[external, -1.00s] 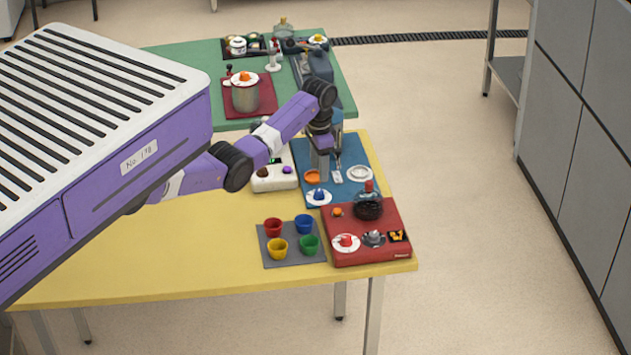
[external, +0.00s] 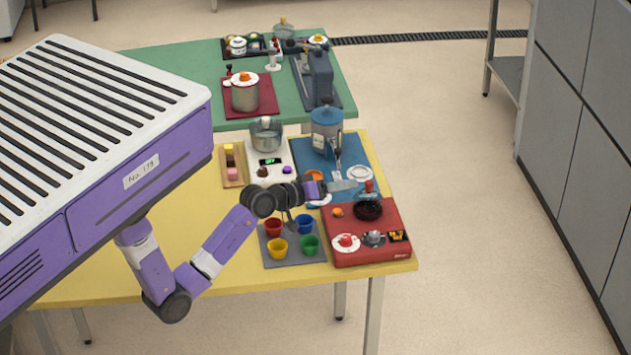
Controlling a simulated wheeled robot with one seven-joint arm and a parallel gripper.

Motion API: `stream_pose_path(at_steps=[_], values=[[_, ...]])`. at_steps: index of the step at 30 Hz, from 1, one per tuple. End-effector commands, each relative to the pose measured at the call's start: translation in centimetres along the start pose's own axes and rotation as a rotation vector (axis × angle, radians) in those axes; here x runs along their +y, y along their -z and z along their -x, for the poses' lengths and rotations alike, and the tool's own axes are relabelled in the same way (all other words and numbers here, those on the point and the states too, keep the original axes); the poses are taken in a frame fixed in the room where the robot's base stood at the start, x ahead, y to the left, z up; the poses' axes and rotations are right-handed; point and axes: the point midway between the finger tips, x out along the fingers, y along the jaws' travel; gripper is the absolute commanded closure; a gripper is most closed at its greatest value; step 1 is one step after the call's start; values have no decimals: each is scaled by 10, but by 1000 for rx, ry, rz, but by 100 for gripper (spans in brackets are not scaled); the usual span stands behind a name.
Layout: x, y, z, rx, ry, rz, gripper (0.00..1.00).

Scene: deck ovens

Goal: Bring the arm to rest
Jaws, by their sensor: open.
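My purple arm reaches from my body over the near part of the yellow table (external: 90,270). It is bent low at the elbow. My gripper (external: 350,187) points to the right, above the front of the blue mat (external: 372,200) and near the red board (external: 375,253). The gripper is open, and I see nothing held in it.
A grey mat with several coloured cups (external: 277,247) lies below my forearm. A blue dispenser (external: 327,122), a metal bowl (external: 265,135) on a white scale and a small wooden board (external: 232,178) stand behind. A green table (external: 185,58) is beyond.

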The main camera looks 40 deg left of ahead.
Motion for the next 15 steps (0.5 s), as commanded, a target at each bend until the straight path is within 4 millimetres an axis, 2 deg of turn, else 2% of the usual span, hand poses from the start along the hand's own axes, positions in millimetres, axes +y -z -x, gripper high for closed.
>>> stream_pose_path(at_steps=[1, 6, 12, 15], values=[[-19, -13, 17, 20, 21, 4, 48], [-61, -35, 76, 113, 70, -8, 48], [-95, -53, 154, 213, 124, -48, 48], [-104, -59, 196, 253, 150, -79, 48]])
